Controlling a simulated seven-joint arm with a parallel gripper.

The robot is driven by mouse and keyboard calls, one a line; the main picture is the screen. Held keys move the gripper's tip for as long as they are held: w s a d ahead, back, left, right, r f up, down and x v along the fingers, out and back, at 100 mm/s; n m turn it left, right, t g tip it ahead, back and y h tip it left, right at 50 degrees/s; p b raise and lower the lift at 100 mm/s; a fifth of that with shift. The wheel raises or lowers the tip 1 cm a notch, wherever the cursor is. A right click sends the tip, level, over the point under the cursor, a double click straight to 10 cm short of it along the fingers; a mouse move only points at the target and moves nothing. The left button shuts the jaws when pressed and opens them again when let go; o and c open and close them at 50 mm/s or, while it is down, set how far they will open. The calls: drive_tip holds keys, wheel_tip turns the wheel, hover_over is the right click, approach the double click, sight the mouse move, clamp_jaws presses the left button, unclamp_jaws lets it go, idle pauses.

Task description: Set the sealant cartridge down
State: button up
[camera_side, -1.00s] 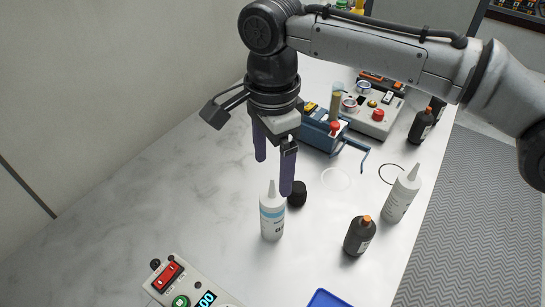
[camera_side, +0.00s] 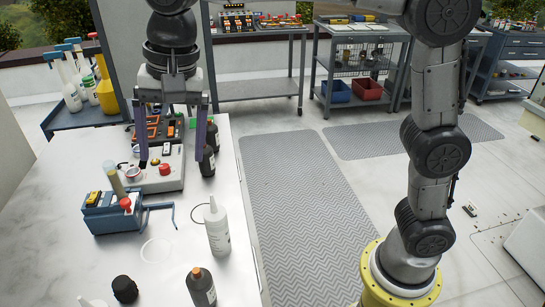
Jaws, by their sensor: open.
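A white cartridge with a tapered nozzle (camera_side: 217,230) stands upright near the right edge of the white table (camera_side: 192,243). Another white nozzle tip (camera_side: 91,302) shows at the bottom edge; its body is out of view. I cannot tell which of the two is the sealant cartridge. My gripper (camera_side: 171,158) points down with its two purple fingers wide apart and nothing between them. It is toward the far end of the table, in front of or above the grey control box, apart from both white nozzled containers.
A blue device with a red knob (camera_side: 105,216) and a grey control box (camera_side: 165,178) stand on the table. Dark bottles (camera_side: 201,288) line its right side. A black cap (camera_side: 125,289) and a clear ring (camera_side: 156,250) lie nearby. Spray bottles (camera_side: 71,95) stand behind.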

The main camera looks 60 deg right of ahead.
drive_tip(key=s+d+n+t, duration=0.15)
drive_tip(key=s+d, duration=0.25)
drive_tip(key=d, duration=0.4)
drive_tip(key=s+d+f+n+t, duration=0.1)
drive_tip(key=s+d+f+n, duration=0.2)
drive_tip(key=s+d, duration=0.3)
drive_tip(key=s+d+f+n+t+h, duration=0.1)
drive_tip(key=s+d+f+n, duration=0.3)
drive_tip(key=s+d, duration=0.3)
drive_tip(key=s+f, duration=0.1)
drive_tip(key=s, duration=0.3)
drive_tip(key=shift+f, duration=0.25)
